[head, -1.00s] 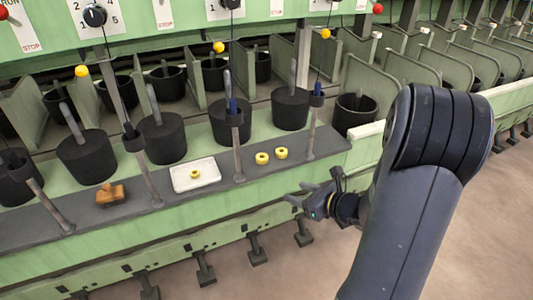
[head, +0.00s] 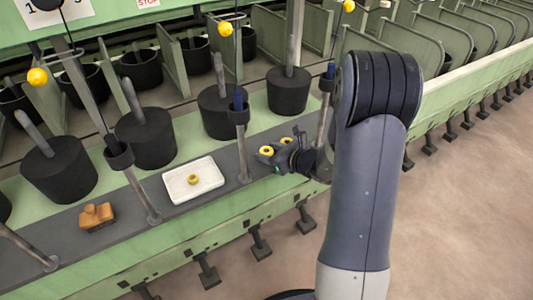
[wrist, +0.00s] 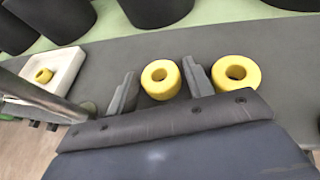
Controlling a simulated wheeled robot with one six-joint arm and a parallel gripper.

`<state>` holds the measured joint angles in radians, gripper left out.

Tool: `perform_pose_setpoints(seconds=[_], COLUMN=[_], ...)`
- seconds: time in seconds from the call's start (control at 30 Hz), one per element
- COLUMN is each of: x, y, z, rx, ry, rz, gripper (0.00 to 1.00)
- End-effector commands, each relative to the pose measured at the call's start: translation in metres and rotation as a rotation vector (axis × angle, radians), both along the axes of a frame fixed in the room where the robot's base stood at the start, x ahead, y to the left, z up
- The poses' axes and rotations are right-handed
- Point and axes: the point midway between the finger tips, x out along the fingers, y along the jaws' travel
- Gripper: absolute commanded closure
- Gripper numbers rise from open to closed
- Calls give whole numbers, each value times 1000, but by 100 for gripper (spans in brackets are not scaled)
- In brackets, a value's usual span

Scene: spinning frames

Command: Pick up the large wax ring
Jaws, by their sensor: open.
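Two yellow wax rings lie side by side on the dark grey ledge (wrist: 290,50). In the wrist view the left ring (wrist: 165,92) is between the fingers of my gripper (wrist: 158,70), and the right ring (wrist: 243,87) is just outside the right finger and looks somewhat bigger. They also show in the head view, the left one (head: 263,154) and the right one (head: 285,142). A smaller yellow ring (head: 191,181) sits on a white tray (head: 208,169). My gripper is open, with nothing held; its tips in the head view are partly hidden by the wrist.
Metal posts (head: 243,150) rise from the ledge, one between the tray and my gripper. Black cans (head: 215,115) stand behind the ledge. A wooden piece (head: 97,217) lies at the left. The floor (head: 440,230) at the right is clear.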

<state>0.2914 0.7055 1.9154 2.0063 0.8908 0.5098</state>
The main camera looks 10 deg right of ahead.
Motion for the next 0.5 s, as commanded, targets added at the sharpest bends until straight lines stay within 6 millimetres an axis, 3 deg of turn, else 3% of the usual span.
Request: perform_pose_setpoints(seconds=[0.17,0.5], x=[0,0], y=[0,0], z=[0,0], rx=[0,0], ry=[0,0], rz=[0,0], gripper=[51,78])
